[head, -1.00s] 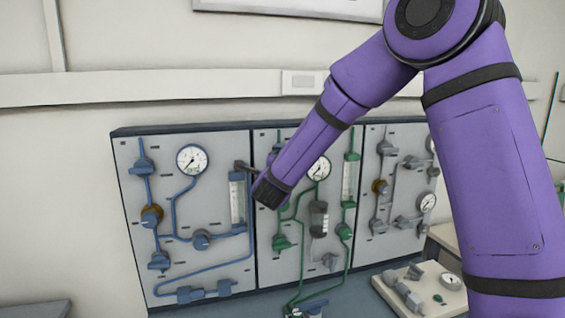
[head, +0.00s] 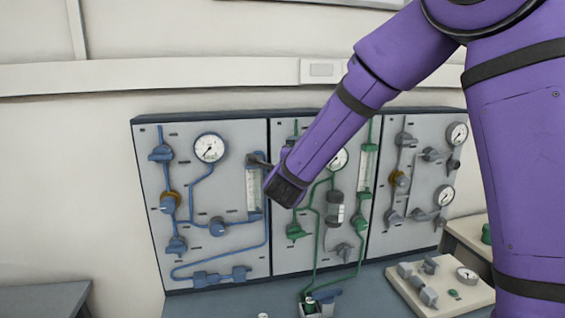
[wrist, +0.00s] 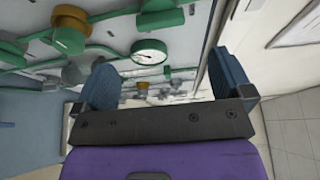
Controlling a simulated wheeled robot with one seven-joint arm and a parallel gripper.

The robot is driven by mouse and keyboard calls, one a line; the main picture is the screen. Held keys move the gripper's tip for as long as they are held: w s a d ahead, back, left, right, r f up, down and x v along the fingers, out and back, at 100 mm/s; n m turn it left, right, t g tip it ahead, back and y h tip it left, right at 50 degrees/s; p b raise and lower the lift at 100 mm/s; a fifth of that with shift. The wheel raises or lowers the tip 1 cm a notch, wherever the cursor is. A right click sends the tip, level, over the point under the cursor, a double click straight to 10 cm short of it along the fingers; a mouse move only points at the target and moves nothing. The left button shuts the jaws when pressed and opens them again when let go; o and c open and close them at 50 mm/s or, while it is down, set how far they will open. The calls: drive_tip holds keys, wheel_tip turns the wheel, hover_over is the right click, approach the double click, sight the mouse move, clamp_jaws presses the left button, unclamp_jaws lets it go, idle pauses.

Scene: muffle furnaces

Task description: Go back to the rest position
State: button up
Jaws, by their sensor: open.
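My gripper shows in the wrist view (wrist: 165,85) with its two blue-grey fingers spread wide apart and nothing between them. In the head view my purple arm comes in from the upper right. Its dark wrist end (head: 285,187) lies in front of the panel board, over the border between the blue-piped panel (head: 235,165) and the green-piped panel (head: 290,262). The fingers are hardly visible in the head view. In the wrist view, green pipes and a round gauge (wrist: 150,52) lie beyond the fingers. I cannot tell the exact gap to the panel.
A third panel (head: 425,185) with grey valves stands at the right. A small board with fittings (head: 440,287) lies on the bench below it. A grey surface (head: 45,300) is at lower left. The wall above the panels is bare apart from a trunking rail (head: 160,73).

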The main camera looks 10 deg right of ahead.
drive_tip(key=s+r+n+g+y, duration=0.3)
drive_tip(key=s+r+n+y, duration=0.45)
drive_tip(key=s+n, duration=0.5)
drive_tip(key=s+d+f+n+g, duration=0.1)
drive_tip(key=s+d+n+g, duration=0.1)
drive_tip(key=s, duration=0.6)
drive_tip(key=s+d+f+n+g, duration=0.1)
drive_tip(key=s+d+n+g, duration=0.2)
drive_tip(key=s, duration=0.6)
drive_tip(key=s+d+f+n+g, duration=0.2)
drive_tip(key=s+d+n, duration=0.3)
drive_tip(key=s, duration=0.4)
drive_tip(key=shift+s+d+g+h, duration=0.2)
drive_tip(key=shift+d+g+h, duration=0.2)
drive_tip(key=shift+g, duration=0.3)
